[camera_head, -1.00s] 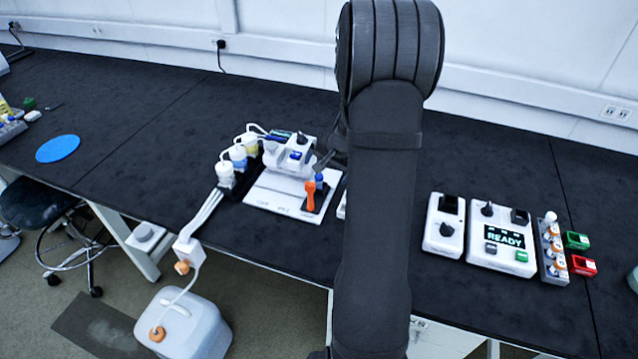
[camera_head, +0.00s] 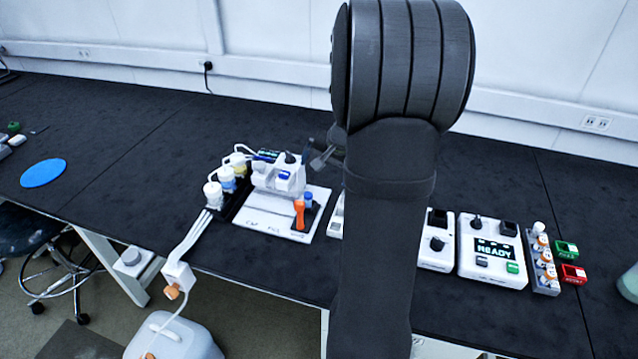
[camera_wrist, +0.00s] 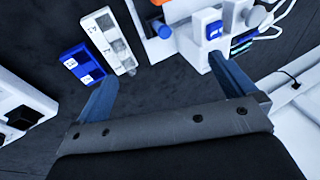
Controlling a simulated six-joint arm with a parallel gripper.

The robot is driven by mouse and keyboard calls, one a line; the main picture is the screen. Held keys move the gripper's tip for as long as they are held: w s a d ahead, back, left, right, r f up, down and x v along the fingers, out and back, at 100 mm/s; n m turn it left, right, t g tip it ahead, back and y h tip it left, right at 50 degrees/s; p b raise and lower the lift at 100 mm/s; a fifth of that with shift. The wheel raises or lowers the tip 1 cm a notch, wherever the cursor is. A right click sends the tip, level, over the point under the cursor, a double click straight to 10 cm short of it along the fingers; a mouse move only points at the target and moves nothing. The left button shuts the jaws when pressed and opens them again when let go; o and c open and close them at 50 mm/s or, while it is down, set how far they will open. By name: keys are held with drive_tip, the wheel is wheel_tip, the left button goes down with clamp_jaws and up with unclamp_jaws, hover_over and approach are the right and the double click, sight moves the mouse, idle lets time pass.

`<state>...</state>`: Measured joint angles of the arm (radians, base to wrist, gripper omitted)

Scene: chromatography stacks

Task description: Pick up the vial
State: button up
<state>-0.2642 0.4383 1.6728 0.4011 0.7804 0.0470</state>
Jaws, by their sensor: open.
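A small blue-capped piece that may be the vial (camera_head: 308,198) stands beside an orange upright piece (camera_head: 299,214) on a white board. What looks like its round blue top shows in the wrist view (camera_wrist: 164,31), in a holder beyond my fingers. Several small white and orange vials (camera_head: 541,258) also stand in a grey rack at the far right; I cannot tell which one is the task's vial. My gripper (camera_head: 322,154) is open and empty, behind and right of the blue-capped piece. Its blue fingers are spread in the wrist view (camera_wrist: 166,88). My arm hides the bench's middle.
A white device (camera_head: 278,174) and several capped bottles (camera_head: 227,180) with tubes stand left of my gripper. A blue tray (camera_wrist: 83,63) and a white tray (camera_wrist: 108,42) lie near my left finger. A white unit (camera_head: 492,252) with a display stands right. The bench's back is clear.

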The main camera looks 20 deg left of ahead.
drive_tip(key=c, duration=1.1)
drive_tip(key=r+n+g+h, duration=0.2)
drive_tip(key=n+h, duration=0.2)
drive_tip(key=n, duration=1.4)
hover_over(308, 195)
wheel_tip(308, 195, down, 18)
drive_tip(key=shift+w+r, duration=0.1)
drive_tip(key=shift+r, duration=0.15)
